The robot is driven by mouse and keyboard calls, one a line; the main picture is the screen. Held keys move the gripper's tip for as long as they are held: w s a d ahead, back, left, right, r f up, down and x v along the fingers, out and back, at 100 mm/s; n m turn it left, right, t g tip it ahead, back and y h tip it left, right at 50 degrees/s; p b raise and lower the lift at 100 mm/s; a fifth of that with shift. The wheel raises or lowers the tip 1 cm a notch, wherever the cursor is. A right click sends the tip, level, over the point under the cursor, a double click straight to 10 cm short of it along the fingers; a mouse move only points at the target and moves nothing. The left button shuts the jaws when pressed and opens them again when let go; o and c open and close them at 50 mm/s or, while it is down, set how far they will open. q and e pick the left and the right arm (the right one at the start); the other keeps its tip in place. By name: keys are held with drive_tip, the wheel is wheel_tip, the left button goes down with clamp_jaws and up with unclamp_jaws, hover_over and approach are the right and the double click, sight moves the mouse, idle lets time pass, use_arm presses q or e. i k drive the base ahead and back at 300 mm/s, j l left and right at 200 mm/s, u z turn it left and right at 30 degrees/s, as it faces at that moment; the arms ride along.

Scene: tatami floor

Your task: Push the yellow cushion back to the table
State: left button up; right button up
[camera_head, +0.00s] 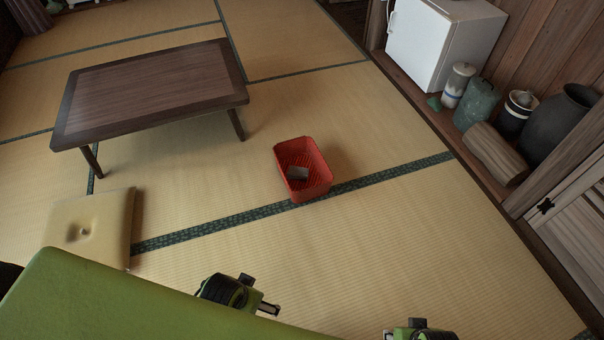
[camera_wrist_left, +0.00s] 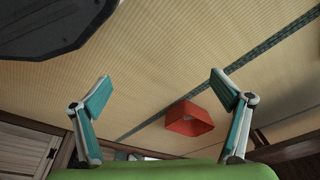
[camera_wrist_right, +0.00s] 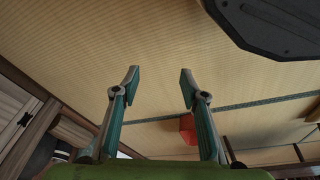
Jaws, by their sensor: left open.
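The pale yellow cushion (camera_head: 85,225) lies flat on the tatami at the left in the head view. It is in front of the low dark wooden table (camera_head: 150,88) and apart from it, with a small dimple in its top. My left gripper (camera_head: 268,307) is at the bottom middle of the head view, to the right of the cushion and not touching it. In the left wrist view its fingers (camera_wrist_left: 163,87) are spread and empty. My right gripper (camera_head: 420,331) is partly cut off at the bottom edge. In the right wrist view its fingers (camera_wrist_right: 160,80) are apart and empty.
A red basket (camera_head: 318,165) with a small grey object inside stands on the tatami right of the table. A white fridge (camera_head: 430,45), jars and a log (camera_head: 495,153) line the right wall. The floor between cushion and basket is clear.

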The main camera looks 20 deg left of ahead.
sight(96, 228)
drive_tip(key=u, duration=2.3)
